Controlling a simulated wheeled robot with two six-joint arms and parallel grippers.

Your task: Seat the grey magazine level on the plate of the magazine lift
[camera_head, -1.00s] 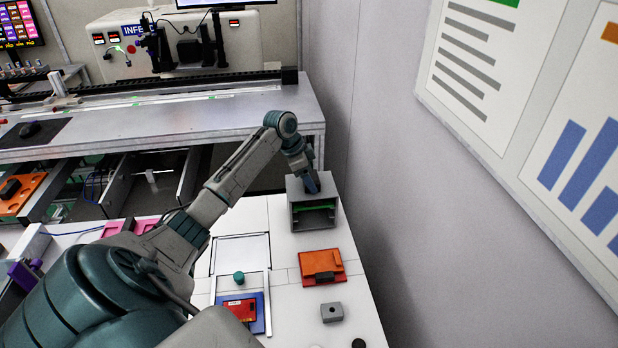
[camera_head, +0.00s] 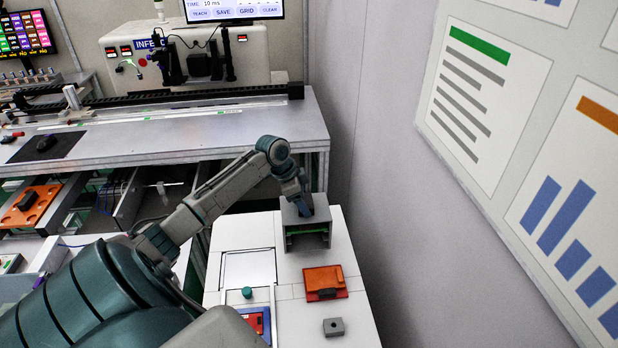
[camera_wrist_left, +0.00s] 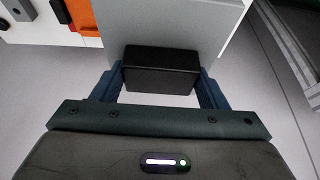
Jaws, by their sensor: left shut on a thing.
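The grey magazine (camera_head: 307,236) is an open-fronted box with green boards inside. It is at the far end of the white table in the head view, and looks upright. My left gripper (camera_head: 304,207) is above it. In the left wrist view, my left gripper (camera_wrist_left: 160,82) is shut on the black handle block (camera_wrist_left: 162,68) on the magazine's grey top (camera_wrist_left: 195,20). I cannot tell whether the magazine's underside touches the table. I cannot make out the lift's plate. My right gripper is not in view.
An orange block on a red plate (camera_head: 325,283) and a small grey block (camera_head: 333,327) are on the white table (camera_head: 290,310) nearer me. A long grey bench (camera_head: 200,135) stands behind. A wall (camera_head: 390,170) runs close along the right.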

